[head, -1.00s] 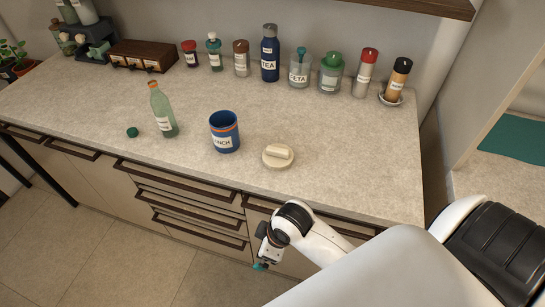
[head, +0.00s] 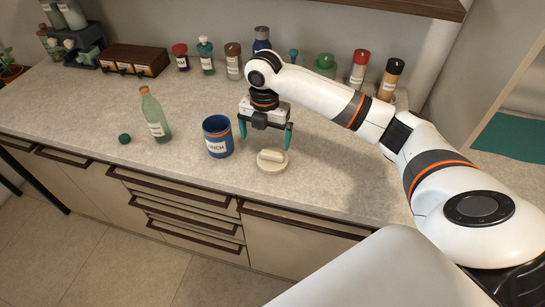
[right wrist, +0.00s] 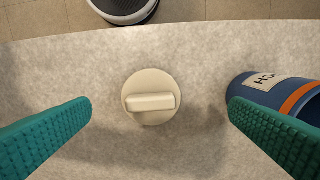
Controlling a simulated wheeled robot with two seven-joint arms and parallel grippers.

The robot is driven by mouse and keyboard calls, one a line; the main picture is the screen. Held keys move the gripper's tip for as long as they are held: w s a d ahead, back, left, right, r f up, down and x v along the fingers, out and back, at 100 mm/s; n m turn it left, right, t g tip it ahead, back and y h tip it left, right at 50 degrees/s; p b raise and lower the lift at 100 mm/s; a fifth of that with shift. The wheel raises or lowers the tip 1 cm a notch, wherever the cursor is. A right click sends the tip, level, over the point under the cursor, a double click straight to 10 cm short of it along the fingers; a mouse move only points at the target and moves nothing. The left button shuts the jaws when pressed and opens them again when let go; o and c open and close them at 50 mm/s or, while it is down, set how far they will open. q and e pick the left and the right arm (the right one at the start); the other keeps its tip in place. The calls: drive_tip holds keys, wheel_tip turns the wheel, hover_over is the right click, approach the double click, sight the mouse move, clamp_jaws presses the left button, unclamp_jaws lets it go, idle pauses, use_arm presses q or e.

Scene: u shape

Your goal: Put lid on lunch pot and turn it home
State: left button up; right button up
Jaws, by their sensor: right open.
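The lunch pot (head: 217,138) is a blue open cup with an orange band and a label. It stands upright on the counter in the head view, and part of it shows at the right of the right wrist view (right wrist: 262,88). The cream lid (head: 272,161) with a raised bar handle lies on the counter to the right of the pot. In the right wrist view the lid (right wrist: 151,99) sits between the fingers, lower than them. My right gripper (head: 265,137) is open and empty, pointing down above the counter near the lid. My left gripper is not in view.
A green bottle (head: 155,117) and a small green cap (head: 124,139) stand left of the pot. Several jars and bottles line the back, with a wooden drawer box (head: 132,58) at left. The counter's front edge is close to the lid.

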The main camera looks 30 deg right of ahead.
drive_tip(key=shift+n, duration=0.5)
drive_tip(key=d+r, duration=0.1)
drive_tip(key=w+d+r, duration=0.1)
drive_tip(key=d+r, duration=0.1)
drive_tip(key=p, duration=0.2)
hover_over(272, 151)
wheel_tip(272, 151, down, 6)
drive_tip(key=shift+r, duration=0.1)
drive_tip(key=shift+w+f, duration=0.1)
drive_tip(key=shift+f, duration=0.4)
